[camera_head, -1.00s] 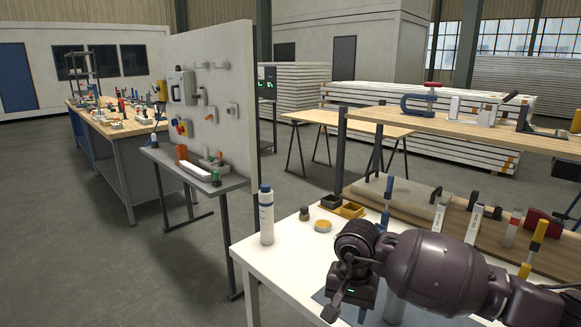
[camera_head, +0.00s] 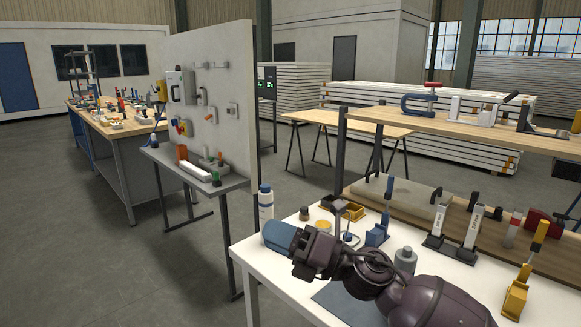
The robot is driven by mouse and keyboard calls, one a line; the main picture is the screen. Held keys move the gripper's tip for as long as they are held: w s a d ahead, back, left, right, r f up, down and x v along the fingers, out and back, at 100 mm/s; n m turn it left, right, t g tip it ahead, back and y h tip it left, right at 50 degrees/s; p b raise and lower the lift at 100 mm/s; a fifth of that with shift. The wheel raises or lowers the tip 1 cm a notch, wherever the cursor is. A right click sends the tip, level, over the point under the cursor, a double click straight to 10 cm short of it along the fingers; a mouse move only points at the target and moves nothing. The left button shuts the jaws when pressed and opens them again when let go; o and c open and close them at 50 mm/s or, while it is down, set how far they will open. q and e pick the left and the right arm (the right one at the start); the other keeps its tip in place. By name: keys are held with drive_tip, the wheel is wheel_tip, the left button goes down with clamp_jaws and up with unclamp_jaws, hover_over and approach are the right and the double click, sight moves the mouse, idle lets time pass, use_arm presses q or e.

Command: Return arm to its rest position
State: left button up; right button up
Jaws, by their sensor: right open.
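My right arm comes in from the lower right and reaches over the white table (camera_head: 262,276). My right gripper (camera_head: 306,252) is over the table's left part, pointing left, with its jaws open. A rounded blue piece (camera_head: 279,236) shows just beyond its tip and partly covers the white bottle (camera_head: 265,201). I cannot tell whether this blue piece touches the gripper or lies behind it. My left gripper is not in view.
Behind the arm are a yellow bin (camera_head: 353,212), a grey bottle (camera_head: 405,260) and several clamps, one with a yellow base (camera_head: 514,298). A wooden shelf (camera_head: 480,133) runs above the table at the right.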

drive_tip(key=s+d+f+m+t+h, duration=0.1)
drive_tip(key=d+f+m+t+h, duration=0.65)
drive_tip(key=m, duration=0.85)
drive_tip(key=s+d+f+m+t+h, duration=0.1)
drive_tip(key=d+f+m+t+h, duration=0.3)
drive_tip(key=d+f+m+h, duration=0.7)
drive_tip(key=s+d+f+m+g, duration=0.2)
drive_tip(key=s+d+f+m, duration=0.1)
drive_tip(key=s+f, duration=0.4)
drive_tip(key=s+d+f+m+g+h, duration=0.1)
drive_tip(key=s+d+f+m+g, duration=0.1)
drive_tip(key=s+d+f+m, duration=0.2)
drive_tip(key=s+d+f+m+g+h, duration=0.1)
drive_tip(key=s+d+f+m, duration=0.3)
drive_tip(key=s+f, duration=0.6)
drive_tip(key=s+m+g, duration=0.1)
drive_tip(key=s, duration=0.2)
drive_tip(key=shift+m, duration=0.3)
